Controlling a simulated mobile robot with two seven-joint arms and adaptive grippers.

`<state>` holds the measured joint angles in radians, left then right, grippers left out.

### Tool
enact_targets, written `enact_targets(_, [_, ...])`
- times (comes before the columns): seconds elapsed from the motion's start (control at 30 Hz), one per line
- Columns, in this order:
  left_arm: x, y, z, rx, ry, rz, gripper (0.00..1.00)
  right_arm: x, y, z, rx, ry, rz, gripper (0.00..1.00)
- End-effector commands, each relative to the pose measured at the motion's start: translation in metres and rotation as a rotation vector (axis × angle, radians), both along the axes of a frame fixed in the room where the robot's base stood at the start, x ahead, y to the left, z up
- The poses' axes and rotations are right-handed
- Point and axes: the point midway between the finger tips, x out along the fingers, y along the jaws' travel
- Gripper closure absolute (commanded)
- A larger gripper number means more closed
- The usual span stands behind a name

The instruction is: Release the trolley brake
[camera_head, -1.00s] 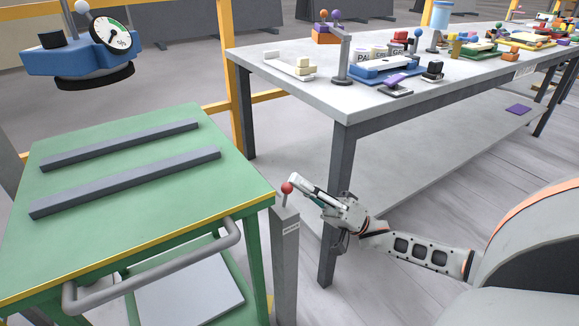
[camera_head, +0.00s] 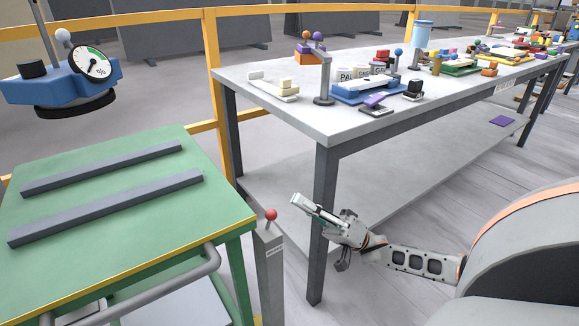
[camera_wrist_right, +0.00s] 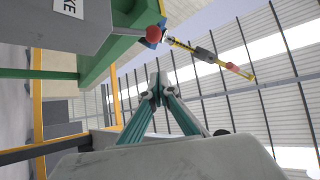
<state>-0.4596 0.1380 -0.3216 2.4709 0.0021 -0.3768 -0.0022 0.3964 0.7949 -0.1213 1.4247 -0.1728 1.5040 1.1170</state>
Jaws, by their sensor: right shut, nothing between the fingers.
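The trolley (camera_head: 120,235) has a green top with a yellow edge and a grey push handle (camera_head: 190,275), at the left in the head view. Beside its right corner stands a grey brake post (camera_head: 270,275) with a short lever topped by a red ball (camera_head: 271,214). In the wrist view the red ball (camera_wrist_right: 154,33) shows beyond the fingertips, near a label partly reading "KE". My right gripper (camera_head: 297,199) is shut and empty, up and to the right of the ball in the head view, apart from it. My left gripper is not in view.
Two dark rails (camera_head: 105,208) lie on the trolley top. A grey table (camera_head: 300,119) with several coloured items stands behind; its front leg (camera_head: 318,225) is close to my right gripper. A blue hanging device with a dial (camera_head: 60,87) is at upper left.

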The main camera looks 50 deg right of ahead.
Motion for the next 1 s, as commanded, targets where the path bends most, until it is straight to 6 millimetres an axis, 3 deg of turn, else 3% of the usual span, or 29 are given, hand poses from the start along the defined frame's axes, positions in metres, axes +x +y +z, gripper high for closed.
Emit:
enact_targets(0.1, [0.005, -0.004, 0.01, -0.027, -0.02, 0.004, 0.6, -0.011, -0.012, -0.019, -0.002, 0.007, -0.002, 1.0])
enact_targets(0.3, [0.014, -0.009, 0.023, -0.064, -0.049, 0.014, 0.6, -0.021, -0.022, -0.031, -0.001, 0.001, 0.0, 1.0])
enact_targets(1.0, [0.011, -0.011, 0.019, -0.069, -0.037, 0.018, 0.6, -0.022, -0.024, -0.031, -0.001, -0.003, 0.0, 1.0])
